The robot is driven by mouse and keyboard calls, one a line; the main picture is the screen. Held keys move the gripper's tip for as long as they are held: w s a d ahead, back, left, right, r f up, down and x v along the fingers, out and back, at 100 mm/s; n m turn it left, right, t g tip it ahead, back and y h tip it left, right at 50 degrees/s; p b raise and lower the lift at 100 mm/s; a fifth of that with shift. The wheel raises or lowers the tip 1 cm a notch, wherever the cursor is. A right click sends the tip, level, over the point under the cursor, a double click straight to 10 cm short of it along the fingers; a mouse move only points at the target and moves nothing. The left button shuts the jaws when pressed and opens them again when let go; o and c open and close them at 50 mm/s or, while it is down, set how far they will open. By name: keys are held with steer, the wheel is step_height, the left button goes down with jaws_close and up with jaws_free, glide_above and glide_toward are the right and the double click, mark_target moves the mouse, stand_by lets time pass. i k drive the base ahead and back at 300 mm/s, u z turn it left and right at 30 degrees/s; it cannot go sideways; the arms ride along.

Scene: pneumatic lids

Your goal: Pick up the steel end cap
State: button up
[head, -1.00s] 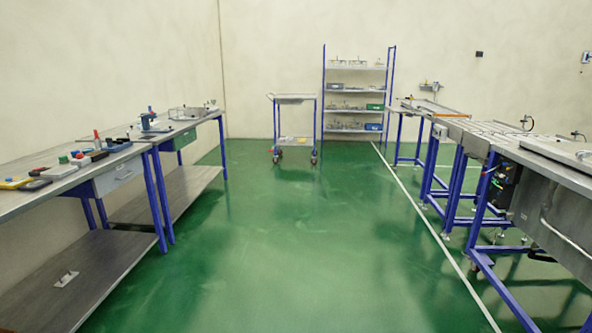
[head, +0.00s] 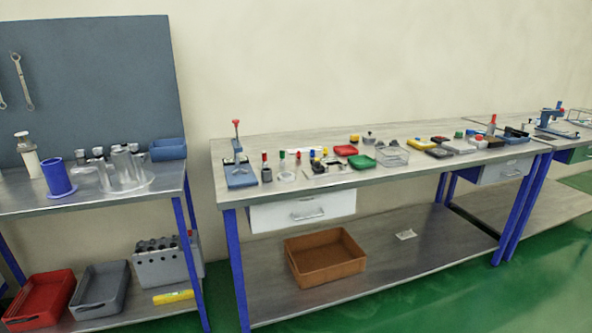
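I cannot pick out the steel end cap for certain at this distance. A small grey metal piece (head: 369,138) stands near the back of the middle workbench (head: 290,150), and a pale ring-like piece (head: 286,176) lies near its front left. Several grey metal cylinders (head: 122,165) stand in a clear tray on the left bench (head: 110,192). My gripper is not in view.
The middle bench also holds a blue press (head: 239,172), red tray (head: 346,150), green tray (head: 361,161) and wire basket (head: 392,156). A brown crate (head: 325,258) sits on its lower shelf. Green floor (head: 440,290) is clear in front.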

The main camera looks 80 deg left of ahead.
mark_target(266, 173)
steer(key=u, duration=3.35)
steer(key=i, duration=1.65)
steer(key=z, duration=0.7)
steer(key=i, duration=0.65)
steer(key=z, duration=0.05)
